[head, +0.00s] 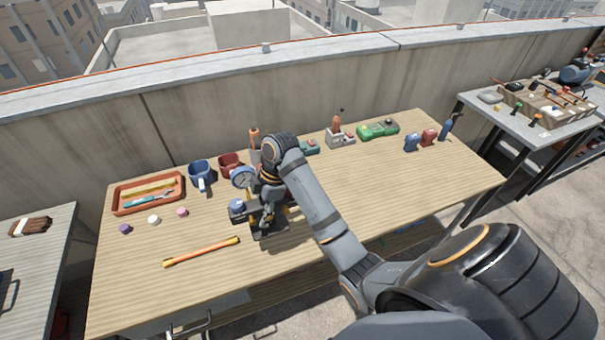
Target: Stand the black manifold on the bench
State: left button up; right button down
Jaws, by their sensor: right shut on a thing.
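My right gripper (267,211) points down over the middle of the wooden bench (330,200). It is shut on a dark thing that looks like the black manifold (272,234). The gripper and wrist hide much of its upper part. Its lower part shows as a dark, blocky shape low over the bench top. I cannot tell whether it touches the wood. A round gauge with a pale face (242,177) shows just left of my wrist; I cannot tell what it belongs to. My left gripper is not in view.
A blue item (237,209) is close left of the manifold. An orange-ended rod (201,252) lies in front. Green items (377,130) are at the back right. The bench's right front is clear.

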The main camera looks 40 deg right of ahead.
jog(key=shift+s+r, duration=0.1)
jog(key=shift+r, duration=0.1)
jog(key=shift+s+d+f+b, duration=0.25)
jog(key=shift+d+f+b, duration=0.15)
jog(key=shift+d+b, duration=0.4)
jog(key=shift+w+d+f+b, duration=0.15)
jog(key=shift+d+f+b, duration=0.45)
jog(key=shift+b, duration=0.4)
jog(key=w+d+f+b, duration=0.1)
jog(key=d+f, duration=0.2)
jog(key=d+f+b, duration=0.1)
jog(key=d+f, duration=0.3)
jog(key=w+d+f+b, duration=0.1)
jog(key=d+f+b, duration=0.1)
jog(key=d+f, duration=0.1)
jog(key=shift+w+d+f, duration=0.3)
jog(key=shift+d+f, duration=0.1)
jog(key=shift+d, duration=0.05)
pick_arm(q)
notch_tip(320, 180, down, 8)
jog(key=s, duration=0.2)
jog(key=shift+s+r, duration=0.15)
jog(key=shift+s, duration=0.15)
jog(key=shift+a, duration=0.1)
